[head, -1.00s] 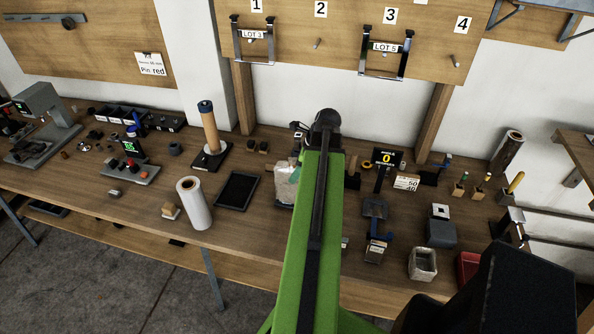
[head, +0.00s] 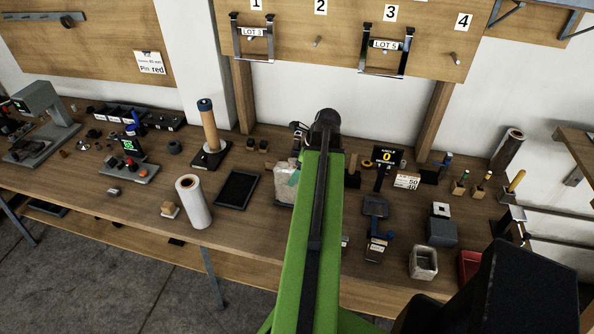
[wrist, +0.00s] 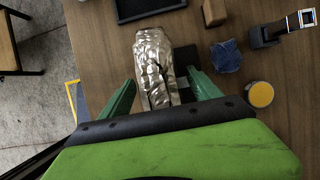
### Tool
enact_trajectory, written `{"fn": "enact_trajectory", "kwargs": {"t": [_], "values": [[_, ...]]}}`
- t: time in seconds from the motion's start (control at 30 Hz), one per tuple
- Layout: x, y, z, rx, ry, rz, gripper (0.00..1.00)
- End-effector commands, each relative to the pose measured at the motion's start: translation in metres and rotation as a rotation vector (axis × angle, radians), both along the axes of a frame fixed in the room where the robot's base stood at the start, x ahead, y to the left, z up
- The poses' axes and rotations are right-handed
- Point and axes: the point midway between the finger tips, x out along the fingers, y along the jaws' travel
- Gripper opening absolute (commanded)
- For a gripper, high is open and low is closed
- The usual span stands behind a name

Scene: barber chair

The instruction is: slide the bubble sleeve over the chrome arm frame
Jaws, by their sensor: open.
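A silvery, crinkled sleeve (wrist: 155,65), which looks like the bubble sleeve, lies between the two green fingers of my gripper (wrist: 163,90) in the wrist view. The fingers are apart, one on each side of it, and I cannot tell whether they touch it. In the head view a pale, translucent sleeve (head: 283,188) shows on the bench left of my green arm, which hides most of my gripper. Two chrome frames hang on the pegboard: one tagged LOT 3 (head: 238,47) and one tagged LOT 5 (head: 401,65).
A black tray (head: 237,189) and a white roll (head: 194,203) stand left of the sleeve. A spindle stand (head: 209,130) is behind them.

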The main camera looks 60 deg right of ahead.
Motion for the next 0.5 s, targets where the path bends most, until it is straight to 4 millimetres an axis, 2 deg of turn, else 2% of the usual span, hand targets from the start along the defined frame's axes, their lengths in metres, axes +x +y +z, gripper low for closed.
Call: {"fn": "enact_trajectory", "kwargs": {"t": [0.13,0.23,0.5], "values": [[-0.001,0.0,0.003,0.0,0.0,0.0,0.72],[-0.004,-0.001,0.015,0.0,0.0,-0.001,0.72],[-0.026,-0.008,0.077,0.001,0.0,-0.002,0.72]]}}
